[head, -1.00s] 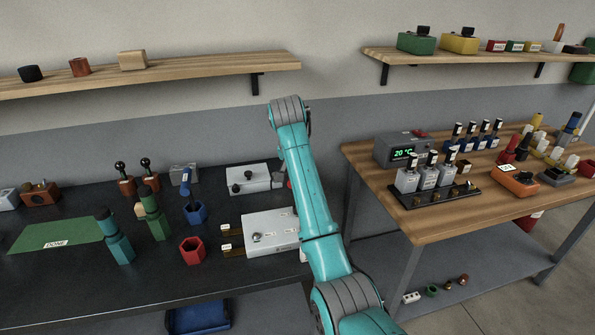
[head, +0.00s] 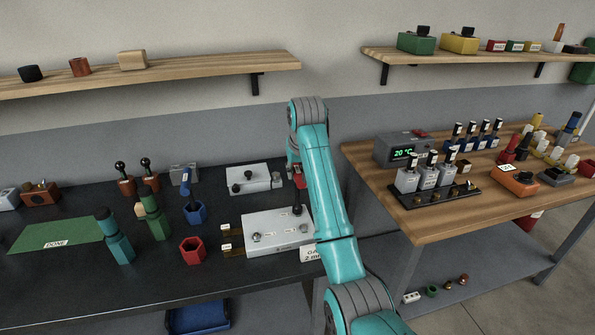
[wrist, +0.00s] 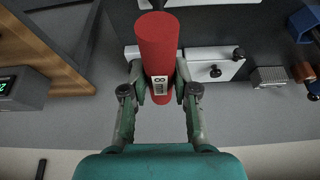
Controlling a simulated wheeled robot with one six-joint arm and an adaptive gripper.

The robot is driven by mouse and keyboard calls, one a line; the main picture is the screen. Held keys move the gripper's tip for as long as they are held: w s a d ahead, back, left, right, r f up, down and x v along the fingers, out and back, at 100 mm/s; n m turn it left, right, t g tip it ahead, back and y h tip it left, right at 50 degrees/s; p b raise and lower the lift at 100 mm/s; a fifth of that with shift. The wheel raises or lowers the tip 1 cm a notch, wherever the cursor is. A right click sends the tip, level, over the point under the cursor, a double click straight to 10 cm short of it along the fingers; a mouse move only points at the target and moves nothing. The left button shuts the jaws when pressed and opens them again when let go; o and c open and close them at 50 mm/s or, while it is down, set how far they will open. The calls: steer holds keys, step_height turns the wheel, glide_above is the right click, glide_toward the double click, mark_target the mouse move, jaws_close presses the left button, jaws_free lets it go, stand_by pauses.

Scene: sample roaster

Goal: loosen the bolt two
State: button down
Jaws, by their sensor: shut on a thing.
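A light grey plate block (head: 265,240) with small bolts lies on the dark bench. A bolt (head: 257,237) shows at its left and another (head: 303,228) at its right. I cannot tell which is bolt two. My gripper (wrist: 158,88) is shut on a red cylindrical handle (wrist: 157,45) labelled 8. In the head view, the red handle (head: 298,179) shows partly beside my arm. A dark shaft (head: 297,197) below it reaches down to the back right of the plate. Whether it sits on a bolt is unclear.
A second grey block (head: 250,178) with black knobs lies behind. A red hexagonal holder (head: 192,250), a blue holder (head: 194,212) and green tools (head: 155,215) stand to the left. A wooden table (head: 440,220) with the temperature unit (head: 402,150) is on the right.

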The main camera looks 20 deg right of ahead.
steer(key=shift+d+n+y, duration=0.1)
steer(key=shift+n+y, duration=0.4)
steer(key=shift+n, duration=0.5)
steer(key=shift+n+y, duration=0.3)
steer(key=shift+n, duration=0.5)
steer(key=shift+n, duration=0.7)
steer(key=shift+m, duration=0.7)
steer(key=shift+r, duration=1.65)
